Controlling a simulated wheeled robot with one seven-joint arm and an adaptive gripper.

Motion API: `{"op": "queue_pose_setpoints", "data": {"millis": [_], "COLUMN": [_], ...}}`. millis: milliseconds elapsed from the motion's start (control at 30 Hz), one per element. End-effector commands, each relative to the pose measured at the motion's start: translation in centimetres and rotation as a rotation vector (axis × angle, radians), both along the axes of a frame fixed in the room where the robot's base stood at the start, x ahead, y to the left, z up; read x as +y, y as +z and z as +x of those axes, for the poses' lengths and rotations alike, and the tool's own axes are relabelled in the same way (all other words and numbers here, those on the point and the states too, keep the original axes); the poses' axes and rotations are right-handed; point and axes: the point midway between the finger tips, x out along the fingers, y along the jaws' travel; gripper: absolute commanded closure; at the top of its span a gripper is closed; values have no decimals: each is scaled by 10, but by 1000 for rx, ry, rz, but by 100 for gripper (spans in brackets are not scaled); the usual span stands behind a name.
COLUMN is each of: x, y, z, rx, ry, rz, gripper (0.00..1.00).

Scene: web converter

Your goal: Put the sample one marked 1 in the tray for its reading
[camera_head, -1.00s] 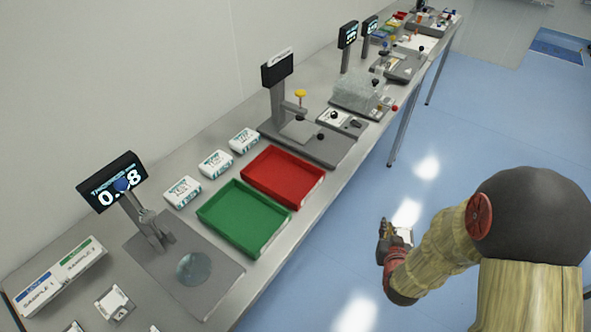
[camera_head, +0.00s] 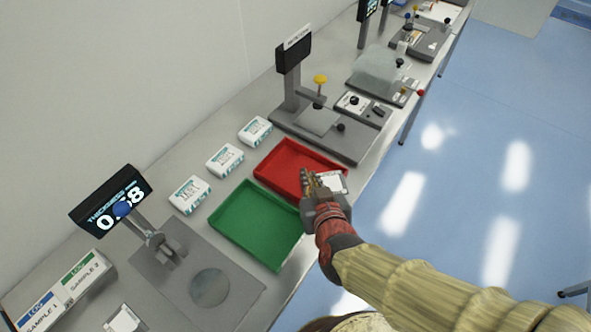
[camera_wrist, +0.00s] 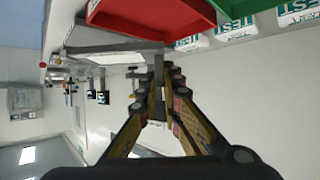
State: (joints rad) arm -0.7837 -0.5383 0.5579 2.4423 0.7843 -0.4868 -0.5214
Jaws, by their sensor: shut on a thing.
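My gripper (camera_head: 312,188) is shut on a small white sample (camera_head: 331,181), held above the front part of the red tray (camera_head: 275,171). No number can be read on the sample. The empty green tray (camera_head: 257,224) lies left of the red one, on the bench. The red tray looks empty where it shows; my gripper covers its front right part. The thickness gauge display (camera_head: 110,200) at left reads 0, a digit hidden by a blue knob, then 8. In the wrist view, the fingertips (camera_wrist: 158,72) are close together below the red tray's edge (camera_wrist: 150,18).
Several white boxes (camera_head: 225,160) stand behind the trays. A second tester (camera_head: 318,120) stands beyond the red tray. A sample box with two labels (camera_head: 60,290) is at lower left, near another white sample (camera_head: 124,319). Blue floor (camera_head: 470,180) lies right of the bench.

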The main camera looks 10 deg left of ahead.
Motion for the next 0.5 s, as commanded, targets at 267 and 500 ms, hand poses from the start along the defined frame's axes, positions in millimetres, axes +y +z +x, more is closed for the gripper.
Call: {"op": "queue_pose_setpoints", "data": {"millis": [267, 500], "x": [36, 64], "y": [-32, -67], "z": [45, 79], "rx": [1, 3], "ry": [0, -1], "rz": [-2, -4], "gripper": [100, 100]}}
